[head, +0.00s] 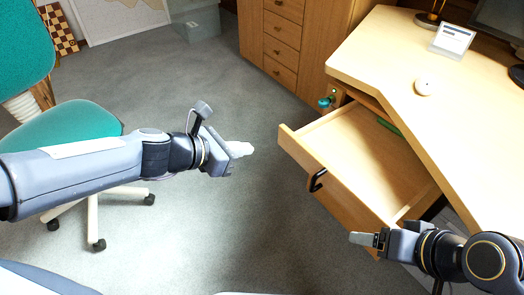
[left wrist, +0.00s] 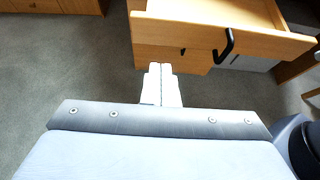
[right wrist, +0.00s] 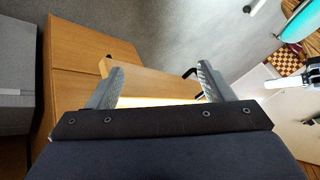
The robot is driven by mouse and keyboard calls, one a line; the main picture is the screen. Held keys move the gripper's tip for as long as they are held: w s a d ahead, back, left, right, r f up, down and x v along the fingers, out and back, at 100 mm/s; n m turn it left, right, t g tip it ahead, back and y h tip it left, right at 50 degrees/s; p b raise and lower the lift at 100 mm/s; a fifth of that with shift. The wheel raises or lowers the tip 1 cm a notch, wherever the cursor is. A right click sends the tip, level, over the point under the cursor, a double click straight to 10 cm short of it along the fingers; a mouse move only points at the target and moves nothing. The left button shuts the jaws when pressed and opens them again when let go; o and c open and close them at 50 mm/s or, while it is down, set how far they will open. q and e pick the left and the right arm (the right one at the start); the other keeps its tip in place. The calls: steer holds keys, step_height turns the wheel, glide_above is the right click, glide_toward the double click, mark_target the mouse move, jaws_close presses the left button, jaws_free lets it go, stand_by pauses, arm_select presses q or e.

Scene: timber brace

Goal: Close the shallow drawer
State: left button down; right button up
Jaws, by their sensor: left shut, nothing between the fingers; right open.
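The shallow drawer (head: 375,160) is pulled out from under the desk, with a black handle (head: 317,180) on its front. Inside it looks mostly bare, with a green item (head: 390,126) near the back. My left gripper (head: 240,149) is shut and empty, in the air to the left of the drawer front and apart from it. In the left wrist view its closed fingers (left wrist: 160,85) point toward the drawer front (left wrist: 190,38), with the handle (left wrist: 226,45) to their right. My right gripper (head: 365,239) is near the drawer's near corner. In the right wrist view its fingers (right wrist: 160,85) are spread, with the drawer edge beyond them.
The desk (head: 440,110) holds a small white rounded object (head: 424,87), a small display (head: 452,40) and a monitor. A teal chair (head: 65,140) stands at the left. A wooden drawer cabinet (head: 283,45) stands at the back. Grey carpet is open between chair and drawer.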

mark_target(292, 140)
arm_select(q)
steer(key=shift+w+d+r+b+x, duration=0.25)
steer(key=shift+b+x, duration=0.5)
steer(key=shift+x, duration=1.35)
steer(key=shift+s+d+r+b+x, duration=0.1)
steer(key=shift+r+b+x, duration=0.45)
steer(key=shift+x, duration=1.55)
steer(key=shift+w+d+r+b+x, duration=0.15)
steer(key=shift+b+x, duration=0.75)
steer(key=shift+x, duration=1.2)
steer(key=shift+a, duration=0.1)
